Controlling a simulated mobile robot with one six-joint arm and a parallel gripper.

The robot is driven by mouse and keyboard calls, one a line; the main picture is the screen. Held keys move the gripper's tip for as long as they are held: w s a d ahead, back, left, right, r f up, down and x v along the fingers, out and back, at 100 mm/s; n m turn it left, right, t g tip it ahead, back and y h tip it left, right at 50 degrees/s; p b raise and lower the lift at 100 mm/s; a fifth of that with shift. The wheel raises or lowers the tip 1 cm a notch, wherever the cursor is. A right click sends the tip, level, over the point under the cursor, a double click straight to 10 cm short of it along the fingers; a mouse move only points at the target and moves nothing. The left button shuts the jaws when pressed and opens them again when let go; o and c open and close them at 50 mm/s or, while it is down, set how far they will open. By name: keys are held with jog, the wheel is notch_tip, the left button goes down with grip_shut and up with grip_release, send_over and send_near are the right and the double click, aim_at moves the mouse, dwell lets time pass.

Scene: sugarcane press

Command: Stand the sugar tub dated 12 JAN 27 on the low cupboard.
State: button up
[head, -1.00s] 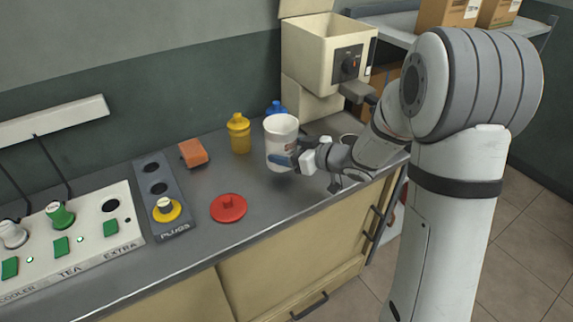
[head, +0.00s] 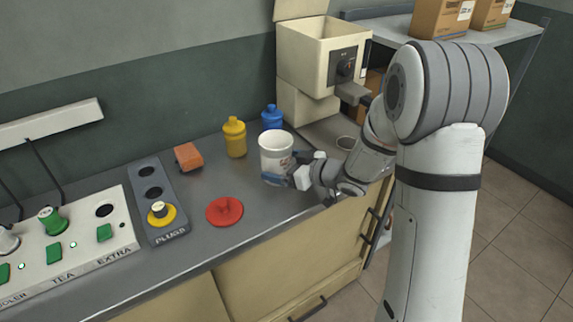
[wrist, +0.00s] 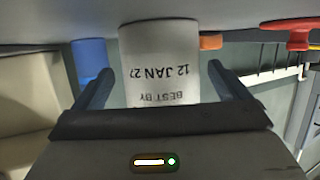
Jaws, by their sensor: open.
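My gripper (head: 279,179) is open around the lower part of the tub. In the wrist view the gripper (wrist: 163,90) has one finger on each side of it. The counter (head: 190,232) has cream cupboard fronts (head: 290,265) below; I cannot tell whether this is the low cupboard.
A yellow bottle (head: 235,140) and a blue bottle (head: 272,118) stand behind the tub. A red lid (head: 225,211), an orange block (head: 188,156) and a plug panel (head: 158,200) lie left. A cream machine (head: 318,65) stands behind right; a shelf (head: 395,25) holds boxes.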

jog(key=shift+r, duration=0.2)
jog(key=p+v, duration=0.1)
jog(key=v, duration=1)
jog(key=shift+s+d+r, duration=0.15)
jog(key=shift+d, duration=0.2)
jog(key=shift+d+r, duration=0.1)
jog(key=shift+d, duration=0.15)
jog(key=w+d+r+m+t+h, duration=0.1)
jog(key=d+r+m+t+h, duration=0.15)
jog(key=d+m+h, duration=0.55)
jog(key=s+m+g+h, duration=0.3)
jog(key=s+g, duration=0.6)
jog(key=s, duration=1.2)
jog(key=shift+s+a+r+h, duration=0.3)
jog(key=shift+a+r+h, duration=0.1)
jog(key=shift+h, duration=0.1)
